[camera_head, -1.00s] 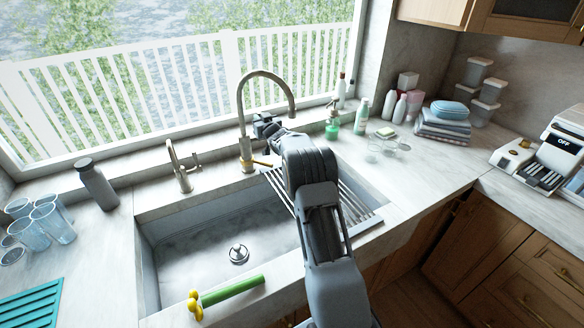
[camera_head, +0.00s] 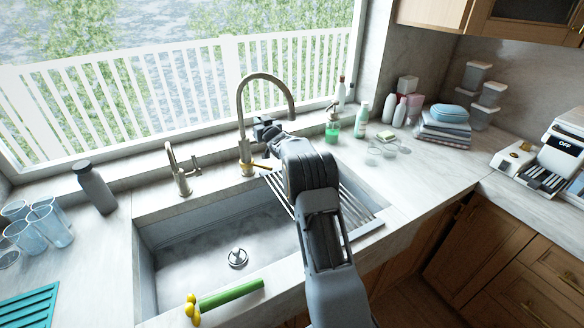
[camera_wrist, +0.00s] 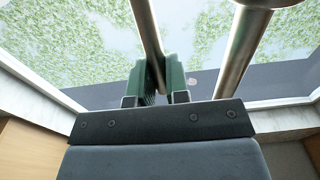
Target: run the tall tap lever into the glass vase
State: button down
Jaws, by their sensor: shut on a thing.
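The tall tap (camera_head: 240,112) stands behind the sink with its spout curving to the right. Its brass-coloured lever (camera_head: 262,166) sticks out low at its right side. My gripper (camera_head: 264,134) is beside the tap, and its fingers are largely hidden in the head view. In the wrist view my gripper (camera_wrist: 160,82) has its green pads shut around a metal rod (camera_wrist: 147,30) of the tap. I cannot tell whether this rod is the lever. A thicker metal tube (camera_wrist: 241,55) runs to its right. I cannot make out the glass vase.
A smaller tap (camera_head: 178,172) and a grey bottle (camera_head: 95,187) stand left of the tall tap. A green soap bottle (camera_head: 333,127) is to the right. Yellow flowers with a green stem (camera_head: 232,295) lie on the sink's front edge. The basin (camera_head: 205,255) is clear.

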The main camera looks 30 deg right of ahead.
jog(key=shift+w+r+p, duration=0.1)
jog(key=shift+r+p, duration=0.2)
jog(key=shift+f, duration=0.1)
jog(key=shift+f+b, duration=0.2)
jog(key=shift+b, duration=0.25)
jog(key=shift+s+f+t+b, duration=0.25)
jog(key=shift+s+t+b, duration=0.4)
jog(key=shift+b, duration=2.5)
jog(key=shift+s+f+t+b, duration=0.25)
jog(key=shift+s+t+b, duration=0.35)
jog(key=shift+b, duration=2.55)
jog(key=shift+w+r, duration=0.15)
